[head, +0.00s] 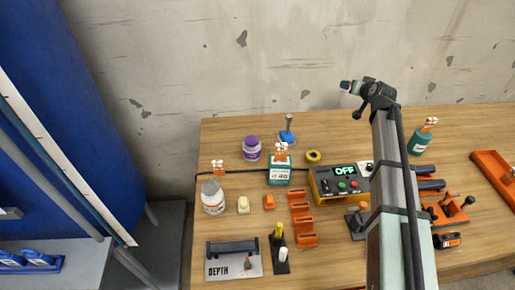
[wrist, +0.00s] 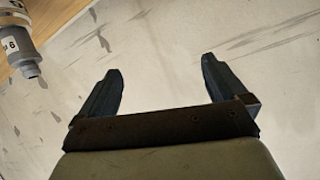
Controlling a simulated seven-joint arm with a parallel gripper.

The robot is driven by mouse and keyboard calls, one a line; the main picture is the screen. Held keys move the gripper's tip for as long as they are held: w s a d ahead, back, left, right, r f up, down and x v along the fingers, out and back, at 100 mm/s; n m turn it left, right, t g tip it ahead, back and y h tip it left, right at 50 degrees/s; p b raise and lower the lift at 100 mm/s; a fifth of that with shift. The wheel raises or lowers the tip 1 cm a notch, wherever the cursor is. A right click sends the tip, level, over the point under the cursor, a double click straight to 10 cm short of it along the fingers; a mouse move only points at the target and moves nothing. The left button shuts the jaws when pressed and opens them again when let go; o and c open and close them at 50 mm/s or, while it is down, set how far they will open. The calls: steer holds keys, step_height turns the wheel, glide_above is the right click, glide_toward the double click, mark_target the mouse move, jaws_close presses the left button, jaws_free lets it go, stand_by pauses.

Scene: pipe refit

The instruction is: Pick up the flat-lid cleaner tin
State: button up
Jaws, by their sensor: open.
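A purple tin (head: 252,148) with a pale label stands upright at the back left of the table in the head view. A white tin (head: 213,197) with an orange band and a grey top stands nearer the left edge. Labels and lid shapes are too small to tell which is the flat-lid cleaner tin. My gripper (wrist: 161,66) is open with nothing between its fingers in the wrist view, facing the concrete wall. In the head view my arm reaches up at right, its end high above the table's back and well apart from both tins.
A teal box (head: 279,171) and a yellow tape roll (head: 313,156) stand right of the purple tin. A dark cable runs behind the white tin. A yellow control box (head: 326,191) reads OFF. Orange blocks (head: 301,222) and a DEPTH plate (head: 222,268) lie in front.

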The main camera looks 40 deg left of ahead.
steer(key=s+a+r+n+g+y, duration=0.15)
steer(key=s+a+g, duration=0.25)
steer(key=s+a, duration=1.05)
steer(key=n+g+h, duration=0.3)
steer(key=g+h, duration=0.3)
steer(key=h, duration=0.3)
glide_above(254, 139)
steer(key=f, duration=0.3)
steer(key=shift+w+a+f, duration=0.1)
steer(key=shift+w+a, duration=0.05)
steer(key=shift+w, duration=0.05)
steer(key=shift+s+f, duration=0.1)
steer(key=shift+s, duration=0.05)
steer(key=shift+f, duration=0.4)
step_height(254, 139, down, 7)
steer(key=shift+f, duration=0.2)
steer(key=shift+s+a+f, duration=0.1)
steer(key=shift+s+f, duration=0.05)
steer(key=shift+f, duration=1.2)
steer(key=shift+s+a+f, duration=0.1)
steer(key=shift+s+f, duration=0.05)
steer(key=shift+f, duration=1.15)
